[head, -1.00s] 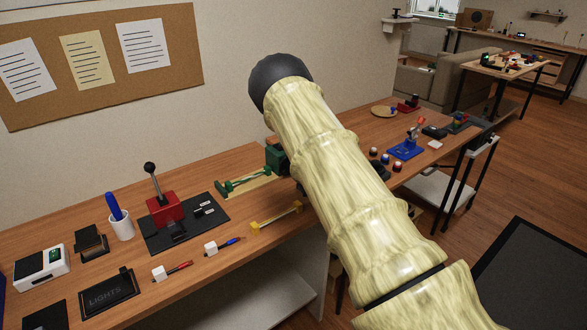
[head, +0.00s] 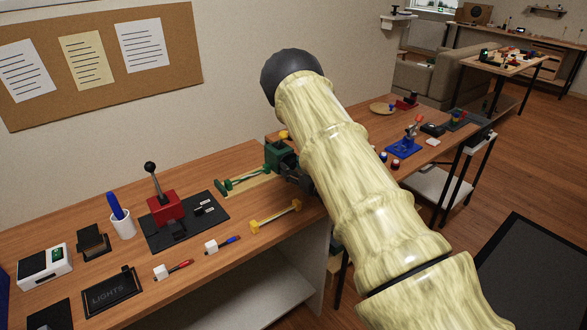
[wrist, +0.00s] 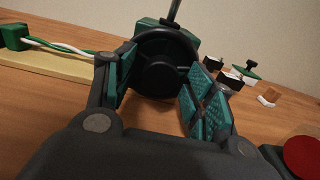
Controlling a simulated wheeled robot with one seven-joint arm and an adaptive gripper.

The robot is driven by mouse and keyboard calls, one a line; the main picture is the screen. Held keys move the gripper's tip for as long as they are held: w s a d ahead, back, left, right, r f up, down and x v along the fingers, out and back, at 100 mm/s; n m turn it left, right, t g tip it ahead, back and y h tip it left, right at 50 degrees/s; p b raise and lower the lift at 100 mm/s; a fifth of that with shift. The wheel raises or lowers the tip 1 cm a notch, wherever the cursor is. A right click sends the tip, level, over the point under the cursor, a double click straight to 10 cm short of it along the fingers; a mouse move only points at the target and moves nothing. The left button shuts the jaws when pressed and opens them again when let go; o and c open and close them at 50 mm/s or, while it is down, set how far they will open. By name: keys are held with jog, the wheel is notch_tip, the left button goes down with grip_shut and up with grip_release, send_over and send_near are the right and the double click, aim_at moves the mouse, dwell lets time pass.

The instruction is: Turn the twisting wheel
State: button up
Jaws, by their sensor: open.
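The twisting wheel (wrist: 160,68) is a dark round wheel on a green housing, ahead of my gripper in the wrist view. My gripper (wrist: 156,92) is open, with one teal-padded finger at the wheel's left and the other at its lower right. The wheel appears between or just beyond the fingertips; I cannot tell whether they touch it. A green and white twisted strand (wrist: 60,46) runs left from the wheel along a pale wooden base (wrist: 50,66). In the head view the green housing (head: 277,152) stands on the desk, and my arm hides part of the device.
A yellow-ended rod (head: 276,217) lies in front of the device. A red lever box (head: 165,207) stands on a black plate to the left. In the wrist view, a red button (wrist: 302,156) and small knobbed items (wrist: 240,72) are at right.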

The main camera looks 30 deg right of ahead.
jog(key=c, duration=1)
jog(key=shift+f+m+b, duration=0.1)
jog(key=shift+m+b, duration=0.3)
jog(key=shift+m+b, duration=0.8)
jog(key=shift+m, duration=0.1)
jog(key=m+b, duration=0.2)
jog(key=m, duration=0.5)
jog(key=m+b, duration=0.1)
jog(key=m, duration=0.1)
jog(key=shift+r, duration=0.25)
jog(key=m, duration=0.3)
jog(key=shift+r+m, duration=0.1)
jog(key=shift+m, duration=0.2)
jog(key=m, duration=0.6)
jog(key=shift+m, duration=0.3)
